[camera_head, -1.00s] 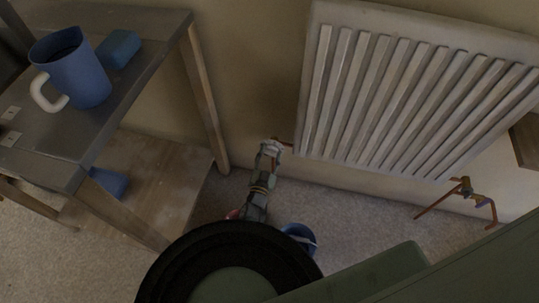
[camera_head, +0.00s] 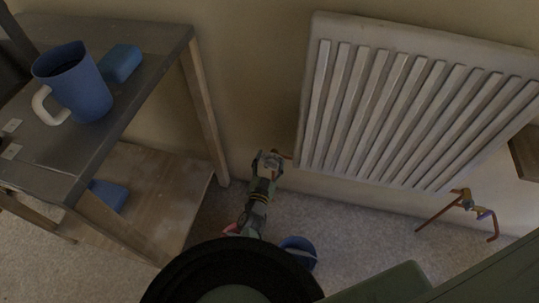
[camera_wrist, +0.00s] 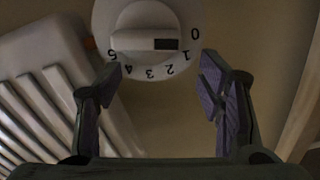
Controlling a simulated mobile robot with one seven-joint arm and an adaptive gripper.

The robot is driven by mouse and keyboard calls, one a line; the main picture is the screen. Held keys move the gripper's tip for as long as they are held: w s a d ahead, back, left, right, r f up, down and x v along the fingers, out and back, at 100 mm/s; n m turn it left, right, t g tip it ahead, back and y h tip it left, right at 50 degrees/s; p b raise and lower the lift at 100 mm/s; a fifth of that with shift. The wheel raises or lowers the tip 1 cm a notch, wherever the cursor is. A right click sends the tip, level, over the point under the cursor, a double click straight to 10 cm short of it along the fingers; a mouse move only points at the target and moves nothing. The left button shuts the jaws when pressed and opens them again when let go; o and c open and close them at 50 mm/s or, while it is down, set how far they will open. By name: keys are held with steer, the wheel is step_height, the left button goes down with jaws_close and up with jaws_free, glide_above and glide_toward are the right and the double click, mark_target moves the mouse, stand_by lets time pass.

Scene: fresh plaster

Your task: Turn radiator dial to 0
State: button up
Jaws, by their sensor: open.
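The radiator dial (camera_wrist: 148,42) is a white round knob with a raised bar grip and black numbers 0 to 5, at the top of the wrist view. The bar lies almost level, and its dark mark points right, between 0 and 1. My gripper (camera_wrist: 161,75) is open and empty, with its two dark fingers spread on either side below the dial's centre. I see no clear contact with the bar. In the head view my gripper (camera_head: 268,163) is at the lower left corner of the radiator (camera_head: 410,110) and mostly hides the dial.
A wooden table at left bears a blue mug (camera_head: 82,90) and a blue block (camera_head: 120,63). A blue bucket (camera_head: 299,248) stands on the carpet by my arm.

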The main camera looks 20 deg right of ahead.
mark_target(270, 166)
step_height(270, 166, up, 6)
steer(key=shift+f, duration=0.1)
stand_by(0.6)
